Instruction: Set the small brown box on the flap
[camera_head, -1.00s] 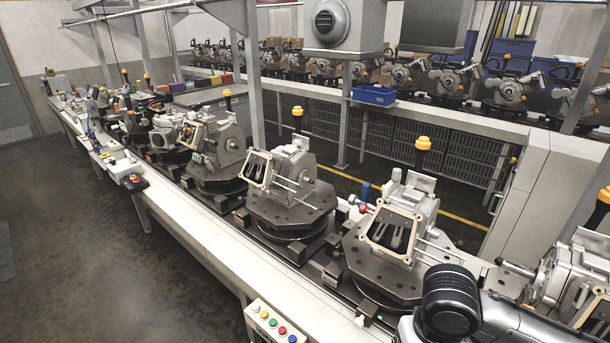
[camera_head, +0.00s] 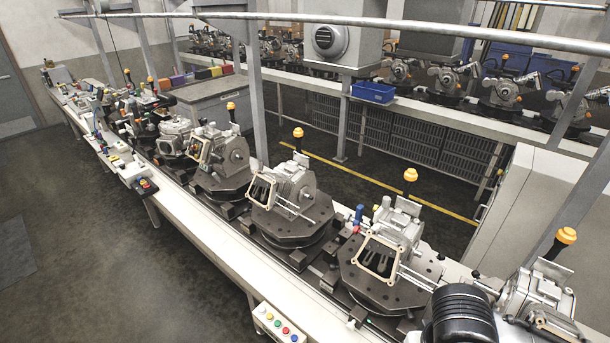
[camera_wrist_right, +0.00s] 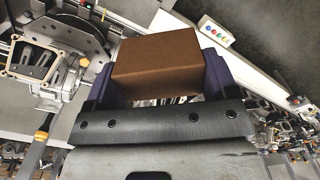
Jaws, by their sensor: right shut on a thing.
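The small brown box (camera_wrist_right: 155,62) is in the right wrist view, between the two dark blue fingers of my right gripper (camera_wrist_right: 157,72). The gripper is shut on it, and the box is held above the conveyor line. In the head view only a black rounded part of my right arm shows at the bottom right; the right gripper and the box are out of that picture. My left gripper is in neither view. I cannot pick out the flap in these frames.
A conveyor (camera_head: 215,250) runs from far left to lower right. It carries metal housings on dark round fixtures (camera_head: 385,285), with orange-topped posts beside them. A button panel (camera_head: 280,322) sits at its front edge. A blue bin (camera_head: 373,93) is behind. Open floor (camera_head: 110,270) lies left.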

